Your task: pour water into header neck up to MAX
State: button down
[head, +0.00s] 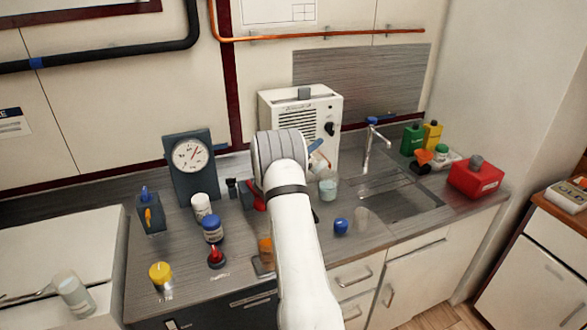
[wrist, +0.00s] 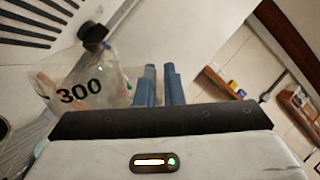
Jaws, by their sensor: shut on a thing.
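A clear measuring beaker (head: 328,187) with pale liquid hangs at my gripper (head: 318,158), in front of the white vented box (head: 322,112). It looks roughly upright in the head view. In the wrist view the beaker (wrist: 88,88), marked 300, lies just left of the blue fingers of my gripper (wrist: 161,82). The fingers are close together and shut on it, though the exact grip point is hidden. No MAX mark is readable.
A sink (head: 400,203) with a tap (head: 371,143) lies right of the beaker. A gauge (head: 191,160), several bottles and a red-knobbed item (head: 216,257) crowd the left. A red can (head: 476,178) stands right.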

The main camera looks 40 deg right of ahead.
jog(key=m+b, duration=0.1)
jog(key=s+m+g+b, duration=0.1)
jog(key=f+m+y+b, duration=0.1)
jog(key=shift+s+d+g, duration=0.2)
jog(key=shift+d+g, duration=0.05)
jog(key=shift+g, duration=0.05)
jog(key=s+d+f+m+y+b, duration=0.2)
jog(key=s+f+m+y+b, duration=0.15)
jog(key=s+m+b, duration=0.4)
jog(key=shift+w+a+r+p, duration=0.1)
jog(key=shift+w+r, duration=0.2)
jog(key=shift+r, duration=0.45)
jog(key=shift+w+a+r+p, duration=0.15)
jog(key=shift+w+r, duration=0.1)
jog(key=shift+r, duration=0.5)
jog(key=shift+w+d+r+p, duration=0.1)
jog(key=shift+w+r, duration=0.2)
jog(key=shift+r, duration=0.45)
